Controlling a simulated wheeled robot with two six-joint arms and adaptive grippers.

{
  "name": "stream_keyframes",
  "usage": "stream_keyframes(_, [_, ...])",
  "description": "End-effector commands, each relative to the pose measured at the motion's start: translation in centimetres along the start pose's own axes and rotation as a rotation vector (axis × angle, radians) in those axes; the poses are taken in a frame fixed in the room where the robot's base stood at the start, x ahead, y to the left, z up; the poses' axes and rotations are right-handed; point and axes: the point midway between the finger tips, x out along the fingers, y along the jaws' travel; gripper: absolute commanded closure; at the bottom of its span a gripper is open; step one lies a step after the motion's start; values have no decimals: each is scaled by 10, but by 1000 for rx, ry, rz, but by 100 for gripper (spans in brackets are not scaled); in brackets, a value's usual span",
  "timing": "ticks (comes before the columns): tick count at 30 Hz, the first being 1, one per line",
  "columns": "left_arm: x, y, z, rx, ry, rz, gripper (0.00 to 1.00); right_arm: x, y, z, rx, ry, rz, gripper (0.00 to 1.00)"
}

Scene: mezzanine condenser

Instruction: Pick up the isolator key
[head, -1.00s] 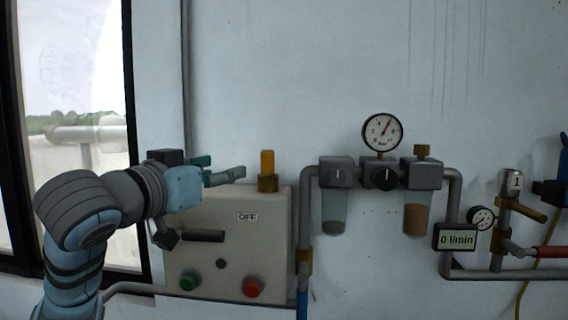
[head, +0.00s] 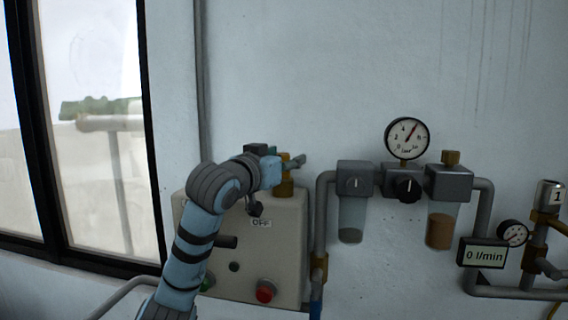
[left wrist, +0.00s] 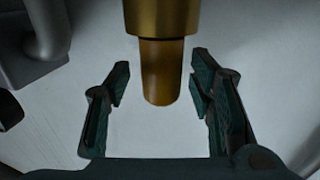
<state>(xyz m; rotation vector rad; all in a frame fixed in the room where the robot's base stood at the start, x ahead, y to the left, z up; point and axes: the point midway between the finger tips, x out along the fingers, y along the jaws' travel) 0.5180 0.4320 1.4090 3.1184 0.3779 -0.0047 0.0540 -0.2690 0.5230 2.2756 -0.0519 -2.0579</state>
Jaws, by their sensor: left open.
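The isolator key appears to be the orange upright piece (head: 285,159) in a brass holder (head: 284,187) on top of the beige control box (head: 284,234). In the left wrist view the key (left wrist: 161,72) points down out of the brass holder (left wrist: 162,18). My left gripper (head: 291,160) is at the key in the head view, partly covering it. In the left wrist view the left gripper (left wrist: 160,82) is open, one finger on each side of the key, with a gap at both sides. My right gripper is not in view.
The box carries an OFF label, a dark handle (head: 226,241) and a red button (head: 265,291). A filter bowl (head: 352,218), a gauge (head: 407,138) and grey pipes stand close to the right. The wall above is clear. A window is at the left.

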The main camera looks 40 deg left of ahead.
Motion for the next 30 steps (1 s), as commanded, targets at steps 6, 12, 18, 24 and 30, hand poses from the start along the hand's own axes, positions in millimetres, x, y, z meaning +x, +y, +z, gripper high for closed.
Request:
stream_keyframes(6, [2, 0, 1, 1, 1, -1, 54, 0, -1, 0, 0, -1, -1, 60])
stream_keyframes(12, [1, 0, 1, 1, 1, -1, 86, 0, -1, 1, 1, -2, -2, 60])
stream_keyframes(18, [1, 0, 1, 1, 1, 0, 100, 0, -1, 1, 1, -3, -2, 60])
stream_keyframes(24, [1, 0, -2, 0, 0, -1, 100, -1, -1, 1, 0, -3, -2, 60])
stream_keyframes(30, [1, 0, -32, -3, 3, 0, 100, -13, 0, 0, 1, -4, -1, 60])
